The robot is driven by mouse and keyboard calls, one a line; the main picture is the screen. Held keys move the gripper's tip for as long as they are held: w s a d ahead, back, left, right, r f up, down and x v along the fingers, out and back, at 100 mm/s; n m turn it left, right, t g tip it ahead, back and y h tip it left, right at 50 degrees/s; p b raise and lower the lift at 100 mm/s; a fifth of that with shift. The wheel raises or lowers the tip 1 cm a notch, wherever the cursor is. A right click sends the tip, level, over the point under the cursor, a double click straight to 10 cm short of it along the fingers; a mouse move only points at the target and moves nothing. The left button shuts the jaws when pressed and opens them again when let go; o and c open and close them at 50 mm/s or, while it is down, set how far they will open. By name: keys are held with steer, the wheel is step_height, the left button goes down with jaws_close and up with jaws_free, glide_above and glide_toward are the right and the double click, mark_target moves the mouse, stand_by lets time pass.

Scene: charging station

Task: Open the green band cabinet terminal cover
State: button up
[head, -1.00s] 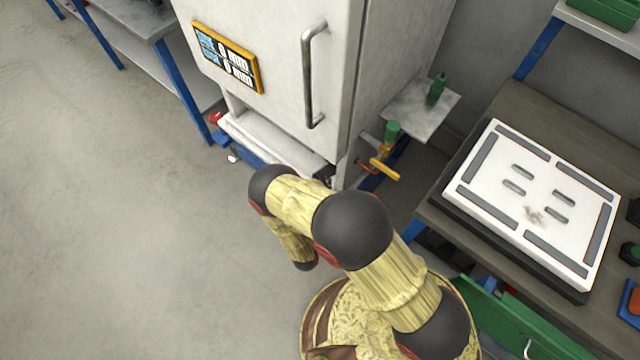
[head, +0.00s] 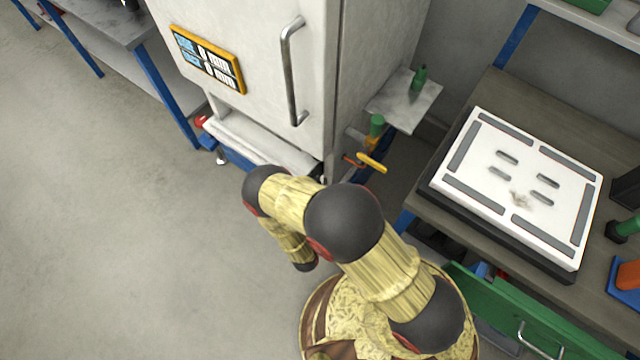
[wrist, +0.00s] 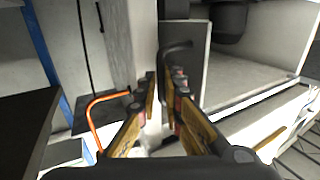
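A white cabinet (head: 250,25) with a metal bar handle (head: 291,75) stands at the top of the head view. I cannot make out a green band or tell for sure which part is the terminal cover. In the wrist view, a grey upright panel (wrist: 184,105) with a dark bent handle (wrist: 177,47) stands just beyond my gripper (wrist: 160,78). The two fingers are apart with a narrow gap and nothing visible held between them. Whether a finger touches the panel or handle is unclear. In the head view my gripper is hidden behind my arm.
A yellow lever (head: 371,162) and green-topped post (head: 376,126) are at the cabinet's right side. A workbench with a white slotted plate (head: 470,150) stands right. Floor at left is clear.

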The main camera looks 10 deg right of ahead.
steer(key=o, duration=0.3)
steer(key=shift+w+a+r, duration=0.15)
steer(key=shift+a+r, duration=0.05)
steer(key=shift+r, duration=0.05)
steer(key=v, duration=1.2)
steer(key=shift+d+f, duration=0.1)
steer(key=shift+f, duration=0.05)
stand_by(0.3)
